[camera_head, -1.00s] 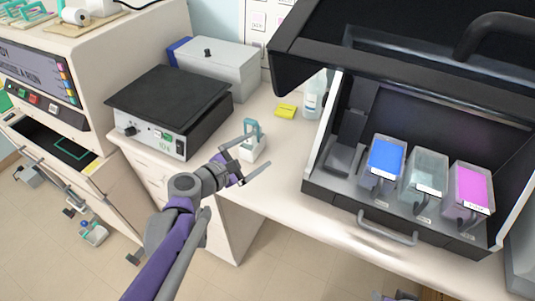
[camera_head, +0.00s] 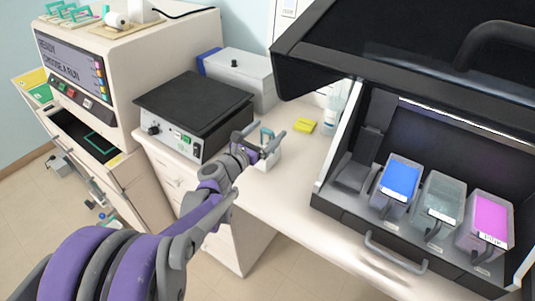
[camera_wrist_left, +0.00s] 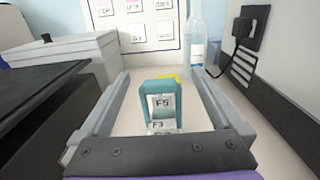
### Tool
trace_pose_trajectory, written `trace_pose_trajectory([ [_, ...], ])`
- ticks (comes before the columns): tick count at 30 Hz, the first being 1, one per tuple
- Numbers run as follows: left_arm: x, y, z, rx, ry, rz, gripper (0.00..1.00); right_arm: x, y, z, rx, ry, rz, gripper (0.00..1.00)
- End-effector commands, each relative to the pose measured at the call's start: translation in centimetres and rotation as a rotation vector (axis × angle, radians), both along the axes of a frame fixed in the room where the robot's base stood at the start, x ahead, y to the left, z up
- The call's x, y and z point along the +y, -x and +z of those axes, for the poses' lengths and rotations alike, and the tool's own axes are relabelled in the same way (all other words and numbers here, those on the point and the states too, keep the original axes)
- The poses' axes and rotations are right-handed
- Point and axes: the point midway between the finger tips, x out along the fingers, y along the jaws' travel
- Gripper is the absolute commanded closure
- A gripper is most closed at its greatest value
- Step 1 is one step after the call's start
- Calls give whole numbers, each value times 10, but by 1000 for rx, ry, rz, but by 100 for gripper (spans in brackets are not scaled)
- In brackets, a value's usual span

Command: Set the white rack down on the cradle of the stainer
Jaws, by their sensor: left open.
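The white rack (camera_head: 268,156) has a teal handle and stands upright on the white bench. In the left wrist view the teal handle (camera_wrist_left: 160,86) rises over pale slides with printed labels. My left gripper (camera_head: 270,128) is open, with a finger on either side of the handle; I cannot tell whether either touches it. The open fingers also show in the left wrist view (camera_wrist_left: 161,78). The stainer (camera_head: 343,204) stands at the right with its black lid raised. A dark grey fitting (camera_head: 354,172) inside its left end may be the cradle. My right gripper is not in view.
Blue (camera_head: 401,180), clear (camera_head: 440,200) and pink (camera_head: 488,218) baths stand in the stainer. A black-topped hotplate (camera_head: 194,101) is left of the rack. A yellow pad (camera_head: 305,126) and a clear bottle (camera_wrist_left: 195,40) are behind it. The bench between rack and stainer is clear.

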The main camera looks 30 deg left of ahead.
Motion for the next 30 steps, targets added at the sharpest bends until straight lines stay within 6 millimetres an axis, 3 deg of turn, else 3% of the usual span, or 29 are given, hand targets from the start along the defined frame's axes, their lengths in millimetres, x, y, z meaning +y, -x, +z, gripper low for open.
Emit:
trace_pose_trajectory([
  [6,-2,-32,0,0,-1,-2,0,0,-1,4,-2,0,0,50],
  [15,-2,-37,0,0,-2,-1,0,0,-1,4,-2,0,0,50],
  [30,-2,-36,0,0,-1,-1,90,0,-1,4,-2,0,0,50],
])
